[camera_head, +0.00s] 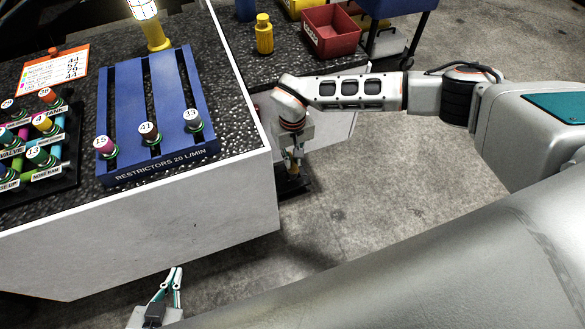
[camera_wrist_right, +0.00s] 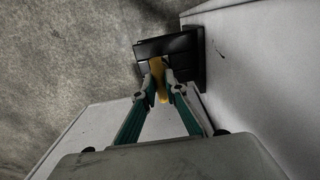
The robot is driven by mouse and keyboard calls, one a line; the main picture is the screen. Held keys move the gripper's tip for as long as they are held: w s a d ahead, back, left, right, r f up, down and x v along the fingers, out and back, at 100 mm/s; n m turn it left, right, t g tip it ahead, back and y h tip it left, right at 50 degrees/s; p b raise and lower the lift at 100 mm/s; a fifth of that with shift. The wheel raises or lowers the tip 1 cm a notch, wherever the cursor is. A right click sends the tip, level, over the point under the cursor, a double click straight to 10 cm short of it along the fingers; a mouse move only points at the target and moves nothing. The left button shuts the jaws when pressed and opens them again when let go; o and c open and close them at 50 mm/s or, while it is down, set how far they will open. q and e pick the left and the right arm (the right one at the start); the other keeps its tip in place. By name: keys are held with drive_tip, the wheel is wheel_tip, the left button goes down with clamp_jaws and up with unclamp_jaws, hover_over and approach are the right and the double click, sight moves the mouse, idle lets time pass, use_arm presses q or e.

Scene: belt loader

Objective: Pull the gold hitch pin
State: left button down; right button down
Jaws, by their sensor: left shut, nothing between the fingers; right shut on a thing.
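The gold hitch pin (camera_wrist_right: 158,80) shows in the right wrist view as a golden piece between the fingertips of my right gripper (camera_wrist_right: 161,88). The gripper is shut on it. Behind the pin is a black bracket (camera_wrist_right: 178,46) against a pale wall. In the head view my right gripper (camera_head: 294,158) points down beside the right end of the counter, with the black bracket (camera_head: 294,186) below it. Whether the pin is still seated in the bracket I cannot tell. My left gripper (camera_head: 174,272) is shut and empty in front of the counter's front face.
The counter (camera_head: 240,140) carries a blue restrictor rack (camera_head: 180,95), a black fitting board (camera_head: 68,170), an orange-edged card (camera_head: 52,72) and a yellow lamp (camera_head: 155,35). Behind stand a yellow bottle (camera_head: 264,36) and a red bin (camera_head: 332,32). The grey floor (camera_head: 400,165) at right is clear.

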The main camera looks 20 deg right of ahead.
use_arm(q)
drive_tip(key=shift+w+r, duration=0.2)
drive_tip(key=shift+r, duration=0.2)
use_arm(e)
drive_tip(key=shift+r, duration=0.45)
use_arm(q)
drive_tip(key=shift+w+r, duration=0.15)
drive_tip(key=shift+w, duration=0.1)
use_arm(e)
drive_tip(key=shift+r, duration=0.1)
